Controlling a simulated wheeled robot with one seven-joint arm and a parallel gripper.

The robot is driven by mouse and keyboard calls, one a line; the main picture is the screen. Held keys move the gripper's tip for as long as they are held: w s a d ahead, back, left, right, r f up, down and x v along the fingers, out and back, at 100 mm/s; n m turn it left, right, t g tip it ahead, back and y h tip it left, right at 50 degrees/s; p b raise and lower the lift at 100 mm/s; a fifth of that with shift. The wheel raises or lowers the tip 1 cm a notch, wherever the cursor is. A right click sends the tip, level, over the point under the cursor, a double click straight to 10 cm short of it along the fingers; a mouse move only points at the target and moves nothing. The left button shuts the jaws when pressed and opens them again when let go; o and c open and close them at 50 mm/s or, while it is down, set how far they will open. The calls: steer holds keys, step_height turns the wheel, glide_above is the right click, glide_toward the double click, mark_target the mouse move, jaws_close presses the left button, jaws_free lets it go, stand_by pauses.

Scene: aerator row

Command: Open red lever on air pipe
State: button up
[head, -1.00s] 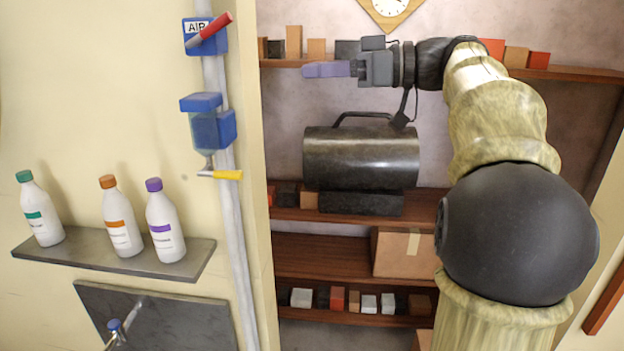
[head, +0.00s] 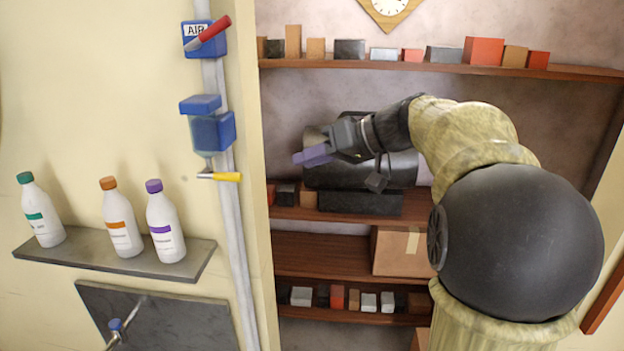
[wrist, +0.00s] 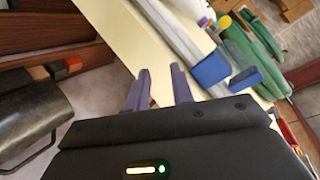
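The red lever (head: 208,33) is on the blue box marked AIR near the top of the grey air pipe (head: 230,210). It slants up to the right across the box. My gripper (head: 300,157), with purple fingers, is to the right of the pipe and lower than the red lever, pointing left, in front of the dark cylinder. In the wrist view its two fingers (wrist: 160,82) stand apart with nothing between them, so it is open. The pipe (wrist: 183,38) and a blue block (wrist: 210,68) show beyond the fingers there. I cannot make out the red lever in the wrist view.
A yellow lever (head: 220,176) sits lower on the pipe, under a blue filter unit (head: 212,130). White bottles (head: 165,225) stand on a grey shelf (head: 180,266) at left. Brown shelves (head: 310,253) with boxes and the dark cylinder (head: 402,168) are behind my arm.

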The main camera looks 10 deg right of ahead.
steer(key=shift+m+g+h, duration=0.3)
steer(key=shift+m+h, duration=0.4)
steer(key=shift+m, duration=0.1)
steer(key=shift+s+a+f, duration=0.1)
steer(key=shift+s+f, duration=0.05)
steer(key=shift+f, duration=0.95)
steer(key=shift+s+f, duration=0.15)
steer(key=shift+f, duration=0.95)
steer(key=shift+c, duration=0.4)
